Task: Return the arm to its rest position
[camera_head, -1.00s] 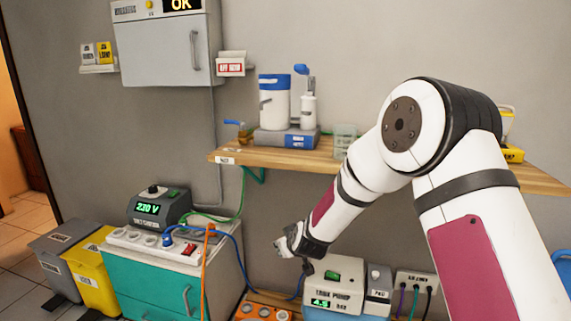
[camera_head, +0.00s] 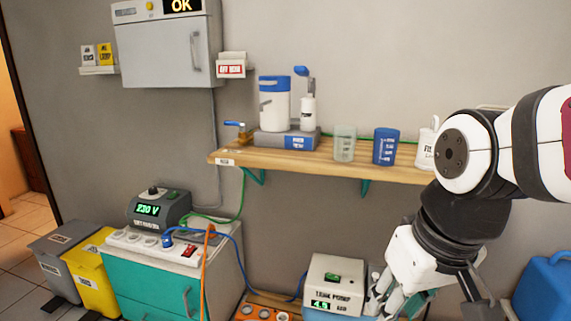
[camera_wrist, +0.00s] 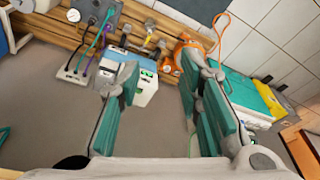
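My arm (camera_head: 480,170) is folded at the right of the head view, its lower part hanging down in front of the shelf's right end. In the wrist view my gripper (camera_wrist: 160,75) shows two teal-and-grey fingers spread wide apart. Nothing is held between them.
A wooden shelf (camera_head: 225,157) bears a white-blue canister (camera_head: 274,103), a clear cup (camera_head: 345,143) and a blue cup (camera_head: 384,147). A teal cabinet (camera_head: 150,285), yellow bin (camera_head: 95,280) and blue case (camera_head: 545,288) stand low.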

